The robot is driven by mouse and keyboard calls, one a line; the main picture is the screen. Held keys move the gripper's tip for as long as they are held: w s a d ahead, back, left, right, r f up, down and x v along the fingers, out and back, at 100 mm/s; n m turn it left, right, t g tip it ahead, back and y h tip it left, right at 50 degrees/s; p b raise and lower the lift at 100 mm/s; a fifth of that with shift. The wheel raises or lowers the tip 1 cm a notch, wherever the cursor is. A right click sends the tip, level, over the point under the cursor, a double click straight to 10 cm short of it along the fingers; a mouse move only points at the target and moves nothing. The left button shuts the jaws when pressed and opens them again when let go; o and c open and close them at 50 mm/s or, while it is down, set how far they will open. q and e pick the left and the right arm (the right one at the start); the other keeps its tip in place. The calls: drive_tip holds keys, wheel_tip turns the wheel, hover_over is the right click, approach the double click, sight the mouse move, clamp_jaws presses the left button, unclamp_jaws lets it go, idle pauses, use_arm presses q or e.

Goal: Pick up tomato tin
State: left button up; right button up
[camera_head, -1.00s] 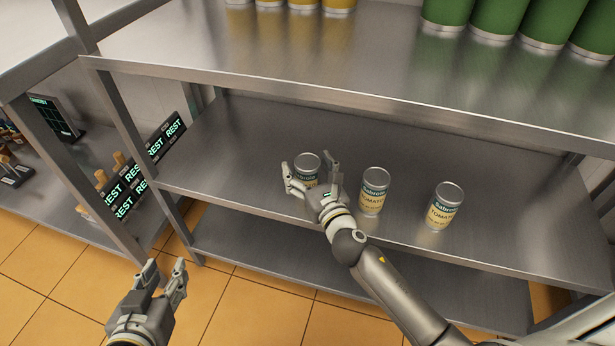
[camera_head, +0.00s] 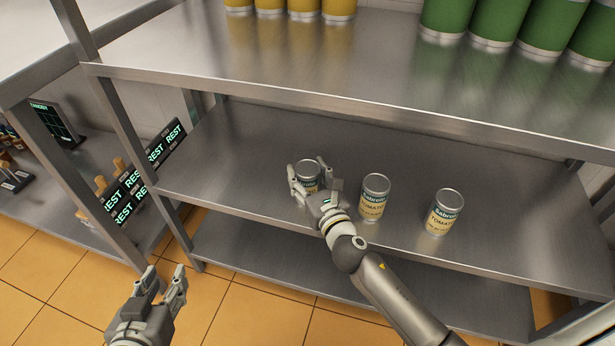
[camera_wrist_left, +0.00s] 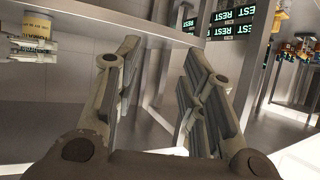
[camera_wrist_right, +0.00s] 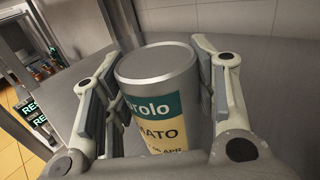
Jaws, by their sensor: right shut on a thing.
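Three tomato tins stand upright in a row on the middle metal shelf (camera_head: 250,150). My right gripper (camera_head: 314,178) is shut on the leftmost tin (camera_head: 308,167), with one finger on each side of it. In the right wrist view this tin (camera_wrist_right: 158,100) stands between the pads, its silver lid and green and cream label showing. The middle tin (camera_head: 374,197) stands just right of my right gripper, and the right tin (camera_head: 443,212) stands further right. My left gripper (camera_head: 163,283) is open and empty, low in front of the shelving; its spread fingers also show in the left wrist view (camera_wrist_left: 155,85).
The upper shelf (camera_head: 300,60) overhangs the tins and holds yellow cans (camera_head: 304,8) and green cans (camera_head: 495,22). A metal upright (camera_head: 135,160) stands at the left. Signs reading REST (camera_head: 128,192) stand on the unit beyond it. The middle shelf is clear left of the tins.

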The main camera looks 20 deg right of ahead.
sight(308, 168)
drive_tip(key=shift+r, duration=0.2)
